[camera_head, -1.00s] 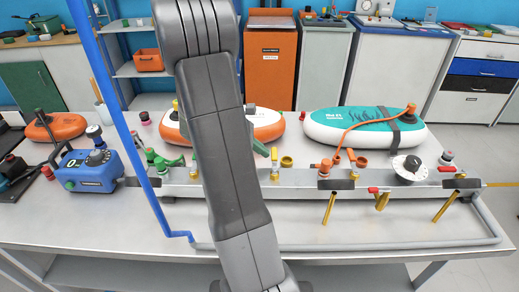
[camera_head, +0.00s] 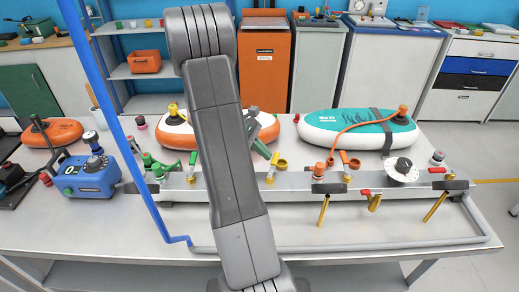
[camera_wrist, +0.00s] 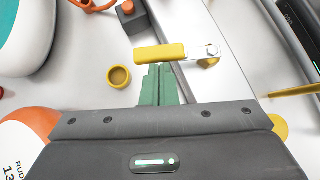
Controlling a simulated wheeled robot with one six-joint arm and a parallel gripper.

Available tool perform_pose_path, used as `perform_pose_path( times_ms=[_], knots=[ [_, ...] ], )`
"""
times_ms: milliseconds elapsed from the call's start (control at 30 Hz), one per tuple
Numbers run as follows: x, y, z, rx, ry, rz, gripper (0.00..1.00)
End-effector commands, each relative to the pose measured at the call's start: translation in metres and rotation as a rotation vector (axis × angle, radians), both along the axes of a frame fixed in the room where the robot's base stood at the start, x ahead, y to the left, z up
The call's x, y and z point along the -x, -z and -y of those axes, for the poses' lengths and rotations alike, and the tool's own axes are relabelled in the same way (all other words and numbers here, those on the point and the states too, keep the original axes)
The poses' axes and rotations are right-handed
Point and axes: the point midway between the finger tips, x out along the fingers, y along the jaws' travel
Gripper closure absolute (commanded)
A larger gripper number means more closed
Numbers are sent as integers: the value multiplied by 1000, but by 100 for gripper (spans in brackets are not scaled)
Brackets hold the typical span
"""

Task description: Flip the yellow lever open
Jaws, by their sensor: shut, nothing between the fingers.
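The yellow lever (camera_wrist: 160,53) shows in the wrist view as a yellow grip on a short metal arm, with a round pivot at its right end by the metal rail. My gripper (camera_wrist: 158,70) has green fingers, shut and empty, with the tips just below the yellow grip in the picture. I cannot tell whether they touch it. In the head view my gripper (camera_head: 268,155) is partly hidden behind my arm, and its green fingers reach down toward the rail. The lever is small and hard to make out there.
A yellow ring-shaped cap (camera_wrist: 119,77) lies left of the fingers. An orange valve (camera_wrist: 92,5) and a dark block with an orange knob (camera_wrist: 130,14) are above. A teal board (camera_head: 358,130) lies behind the rail (camera_head: 400,184). Several valves and handles line the rail.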

Motion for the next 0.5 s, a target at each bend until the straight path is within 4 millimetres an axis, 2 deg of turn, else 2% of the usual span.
perform_pose_path(
  times_ms=[500],
  knots=[
    [1, -2, 38, -1, 498, -1, 100]
  ],
)
